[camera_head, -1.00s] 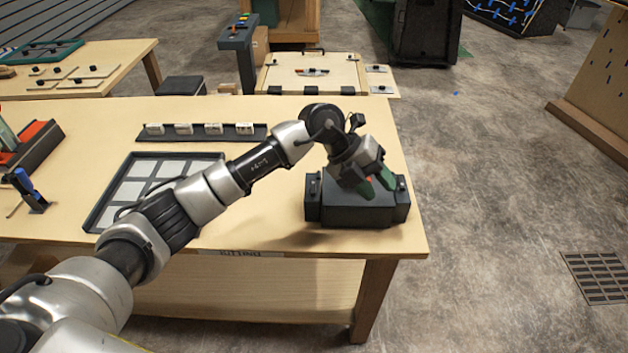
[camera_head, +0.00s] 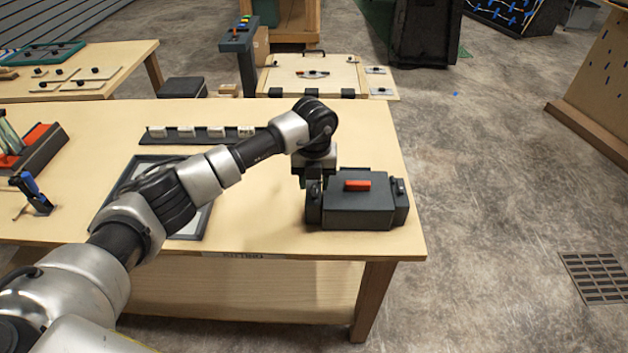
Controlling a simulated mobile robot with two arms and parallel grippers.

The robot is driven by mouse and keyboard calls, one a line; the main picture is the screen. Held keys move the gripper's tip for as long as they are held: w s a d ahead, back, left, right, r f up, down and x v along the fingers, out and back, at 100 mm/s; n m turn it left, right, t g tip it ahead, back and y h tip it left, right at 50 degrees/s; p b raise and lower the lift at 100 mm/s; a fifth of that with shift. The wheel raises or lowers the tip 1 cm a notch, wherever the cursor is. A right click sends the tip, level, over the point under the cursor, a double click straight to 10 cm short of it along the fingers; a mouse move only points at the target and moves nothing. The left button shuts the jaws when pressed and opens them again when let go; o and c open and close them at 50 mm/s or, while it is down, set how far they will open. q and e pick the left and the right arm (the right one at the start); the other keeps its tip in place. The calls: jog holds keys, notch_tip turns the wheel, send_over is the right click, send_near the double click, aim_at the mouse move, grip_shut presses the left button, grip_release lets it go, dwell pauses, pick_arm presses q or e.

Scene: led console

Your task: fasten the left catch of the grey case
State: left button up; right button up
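The dark grey case (camera_head: 358,210) stands on the wooden table near its right front corner. An orange-red bar (camera_head: 357,185) lies on its top. A dark catch block (camera_head: 314,205) is on the case's left side, and another (camera_head: 401,198) is on its right side. My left gripper (camera_head: 312,184) points down at the left end of the case, just behind and above the left catch. Its fingertips are mostly hidden, so I cannot tell how far apart they are or whether they touch the catch. My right gripper is not in view.
A dark-framed tray (camera_head: 112,192) with pale squares lies under my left arm. A dark rack (camera_head: 245,132) with white blocks is behind it. A blue-handled clamp (camera_head: 30,192) and a red-topped dark holder (camera_head: 38,148) are at the far left. The table right of the case is narrow.

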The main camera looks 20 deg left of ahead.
pick_arm(q)
jog(key=shift+f, duration=0.8)
grip_shut()
